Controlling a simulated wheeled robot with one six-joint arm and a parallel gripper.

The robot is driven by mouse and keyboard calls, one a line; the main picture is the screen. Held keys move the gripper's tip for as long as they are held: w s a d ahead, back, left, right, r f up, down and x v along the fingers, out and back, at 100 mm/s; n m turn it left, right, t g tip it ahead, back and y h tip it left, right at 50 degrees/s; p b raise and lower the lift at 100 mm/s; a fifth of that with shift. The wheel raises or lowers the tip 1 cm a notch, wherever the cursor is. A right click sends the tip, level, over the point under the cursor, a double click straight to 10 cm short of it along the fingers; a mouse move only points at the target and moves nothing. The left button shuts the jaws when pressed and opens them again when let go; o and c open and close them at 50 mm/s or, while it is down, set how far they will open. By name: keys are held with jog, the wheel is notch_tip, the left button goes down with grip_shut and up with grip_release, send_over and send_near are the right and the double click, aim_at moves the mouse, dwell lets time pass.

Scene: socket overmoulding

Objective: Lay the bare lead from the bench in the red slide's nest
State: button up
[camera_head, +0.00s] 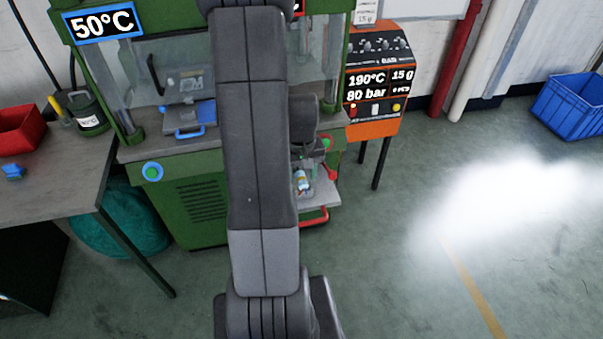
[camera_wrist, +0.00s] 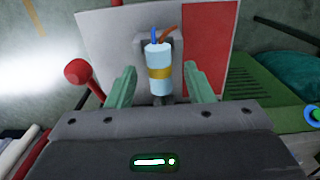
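The bare lead (camera_wrist: 159,80) is a pale blue cylinder with a gold band and blue and orange wires at its end. In the wrist view it sits at a grey nest (camera_wrist: 141,48) on a white and red plate (camera_wrist: 207,50). The lead also shows in the head view (camera_head: 303,182), over the pale slide with a red handle (camera_head: 314,217). My gripper (camera_wrist: 159,67) has its two green fingers on either side of the lead, with a visible gap on both sides. The lead's lower end and seating are partly hidden by my gripper body.
A red ball-ended lever (camera_wrist: 78,71) stands close beside my left finger in the wrist view. A blue-handled slide (camera_head: 190,120) is on the left station. The bench (camera_head: 60,190) at left holds a red bin (camera_head: 20,129) and a small blue piece (camera_head: 13,171).

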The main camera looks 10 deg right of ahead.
jog(key=shift+r, duration=0.1)
notch_tip(320, 180, up, 14)
jog(key=shift+f, duration=0.2)
dwell(0.4)
dwell(0.4)
notch_tip(320, 180, down, 14)
jog(key=shift+r, duration=0.1)
jog(key=shift+r+p, duration=0.7)
jog(key=shift+r, duration=0.1)
